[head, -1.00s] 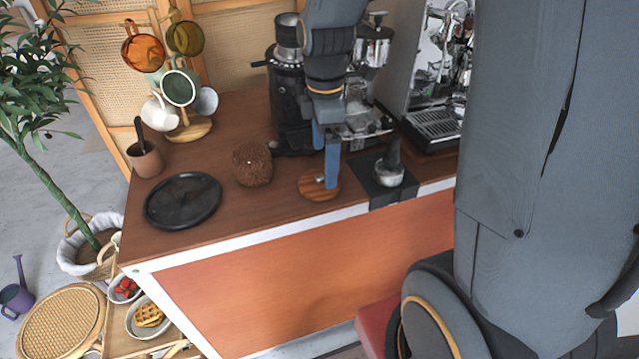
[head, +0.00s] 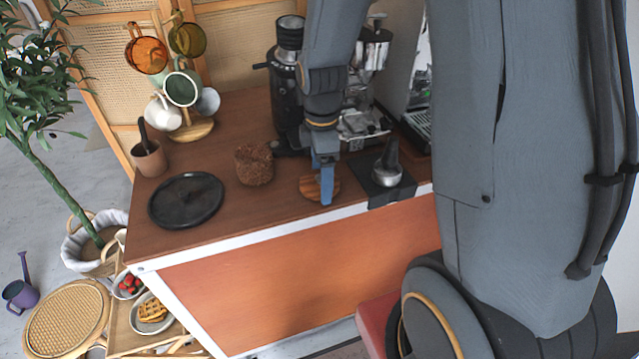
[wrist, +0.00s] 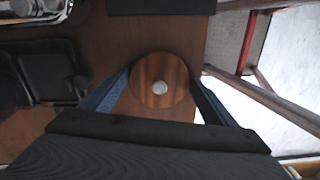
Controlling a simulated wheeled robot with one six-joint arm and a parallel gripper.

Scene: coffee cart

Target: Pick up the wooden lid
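The round wooden lid (head: 307,186) with a small silver knob lies flat on the brown countertop near its front edge. My gripper (head: 325,184) points down over the lid, and its blue fingers hide part of it in the head view. In the wrist view the lid (wrist: 172,68) shows whole, with its knob near the middle. My gripper (wrist: 161,82) is open there, with one finger on each side of the lid and nothing held. I cannot tell whether a fingertip touches the lid.
A jar of coffee beans (head: 253,164) stands left of the lid, and a black round tray (head: 187,201) farther left. A tamper (head: 388,165) stands on a black mat (head: 377,194) close on the right. A coffee grinder (head: 286,95) stands behind.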

